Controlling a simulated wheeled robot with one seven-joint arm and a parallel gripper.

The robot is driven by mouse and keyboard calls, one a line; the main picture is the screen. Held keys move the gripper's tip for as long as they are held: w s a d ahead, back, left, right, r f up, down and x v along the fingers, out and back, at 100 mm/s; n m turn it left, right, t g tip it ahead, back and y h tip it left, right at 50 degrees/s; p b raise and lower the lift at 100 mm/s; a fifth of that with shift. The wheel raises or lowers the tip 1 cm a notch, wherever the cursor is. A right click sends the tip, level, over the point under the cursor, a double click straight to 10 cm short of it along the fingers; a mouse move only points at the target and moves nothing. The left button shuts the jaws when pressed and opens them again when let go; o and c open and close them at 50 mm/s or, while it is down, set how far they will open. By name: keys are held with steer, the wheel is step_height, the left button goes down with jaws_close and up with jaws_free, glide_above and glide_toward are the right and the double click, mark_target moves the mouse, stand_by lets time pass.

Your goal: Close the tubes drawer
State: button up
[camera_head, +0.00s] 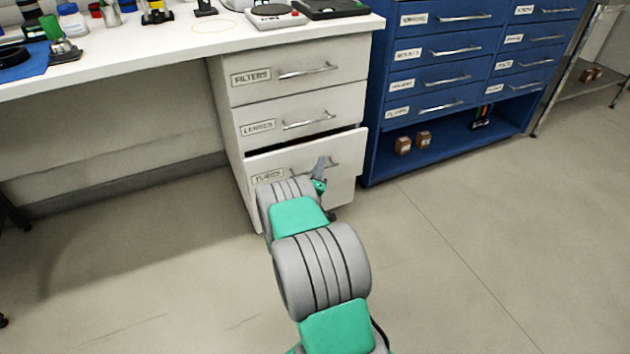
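The tubes drawer (345,180) is the lowest of three drawers in the white unit under the bench. Its label is partly covered by my arm. It stands slightly out, with a dark gap along its top edge below the lenses drawer (340,109). Its metal handle (334,163) shows at the right of my arm. My gripper (320,172) is in front of the drawer, close to the handle. It is small and partly hidden by my own arm. I cannot tell whether its fingers are open or shut, or whether they touch the handle.
The filters drawer (300,71) at the top looks shut. A blue cabinet (375,125) with labelled drawers stands to the right, with small brown boxes on its low shelf. The white bench top (150,47) carries instruments. The floor (460,250) at the front right is clear.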

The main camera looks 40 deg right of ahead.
step_height(320, 180, down, 6)
steer(key=s+a+n+t+y, duration=0.2)
steer(key=a+n+t, duration=0.1)
steer(key=n+t, duration=0.15)
steer(key=shift+n+g, duration=0.45)
steer(key=shift+f+x, duration=0.2)
steer(key=shift+x, duration=3.8)
steer(key=shift+c, duration=0.5)
jaws_close()
